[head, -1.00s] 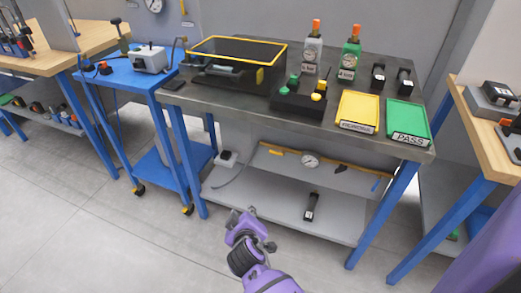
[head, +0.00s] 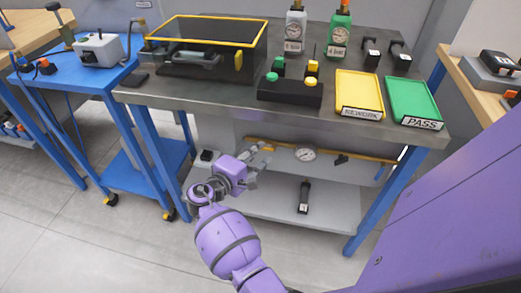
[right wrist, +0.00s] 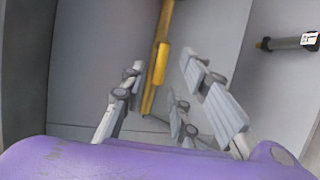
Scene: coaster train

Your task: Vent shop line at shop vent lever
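The yellow shop line (head: 362,156) runs along the back under the steel workbench, with a round gauge (head: 305,153) on it. In the right wrist view, the line (right wrist: 150,97) runs up the picture and carries a short yellow lever (right wrist: 161,62), which I take for the vent lever. My right gripper (head: 262,164) is in front of the bench, between top and lower shelf, near the line's left part. In the right wrist view its fingers (right wrist: 164,72) are spread and empty, with the lever between and beyond them, apart. My left gripper is not in view.
The bench top (head: 210,95) is above my right gripper and the lower shelf (head: 330,212) below it. A black device (head: 304,195) lies on that shelf. A blue cart (head: 150,168) stands at left. A blue bench leg (head: 375,210) is at right.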

